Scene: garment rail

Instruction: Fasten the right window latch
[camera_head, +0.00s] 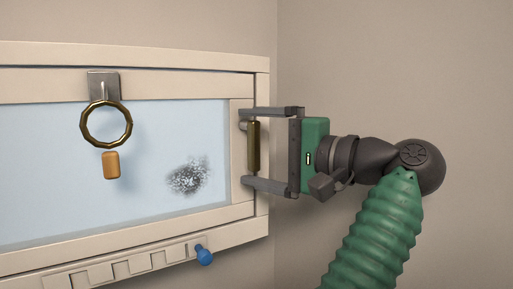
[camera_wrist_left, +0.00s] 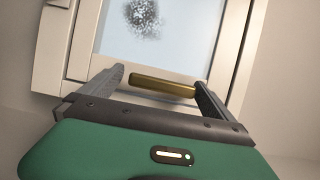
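The right window latch (camera_head: 254,146) is a brass-coloured bar on the right side of the window frame, upright in the head view. In the left wrist view the brass bar (camera_wrist_left: 163,86) lies lengthwise between the two fingers. My left gripper (camera_head: 246,148), with a green body, is open around it, one finger above and one below. A small gap shows between each end of the bar and the fingers. The window frame (camera_head: 262,90) is cream with a pale blue pane. My right gripper is in neither view.
A brass ring (camera_head: 106,124) hangs from a metal plate (camera_head: 103,86), with an orange tag (camera_head: 111,165) below it. A dark speckled smudge (camera_head: 188,177) marks the pane. A blue knob (camera_head: 204,255) sits at a slotted strip (camera_head: 130,266) on the lower frame. Bare wall (camera_head: 400,60) lies right.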

